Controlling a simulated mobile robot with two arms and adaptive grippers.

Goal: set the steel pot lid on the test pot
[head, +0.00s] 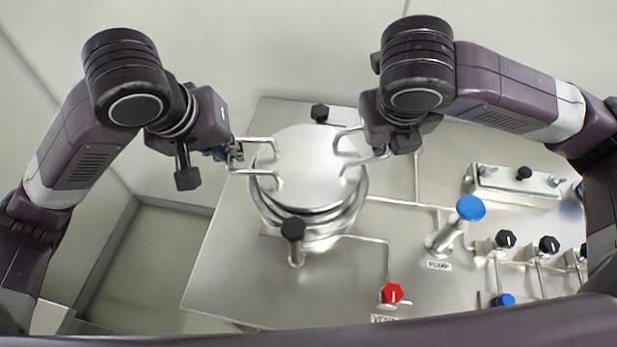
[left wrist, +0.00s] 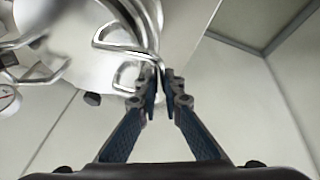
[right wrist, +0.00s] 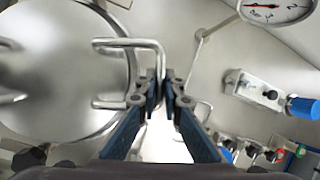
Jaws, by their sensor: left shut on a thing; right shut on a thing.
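The steel pot lid (head: 312,160) is a round shiny disc with a bent-rod handle on its left and another on its right. It lies over the test pot (head: 325,222), whose steel side shows below the lid's near edge. I cannot tell whether the lid touches the rim. My left gripper (head: 236,152) is shut on the left handle, which also shows in the left wrist view (left wrist: 125,42). My right gripper (right wrist: 160,88) is shut on the right handle (right wrist: 135,46); in the head view its fingers are mostly hidden by the wrist.
Black knobs stand beside the pot at the back (head: 320,112) and front (head: 293,229). A blue-topped post (head: 470,208), a red knob (head: 391,293) and several black knobs stand on the steel bench to the right. A dial gauge (right wrist: 275,8) shows in the right wrist view.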

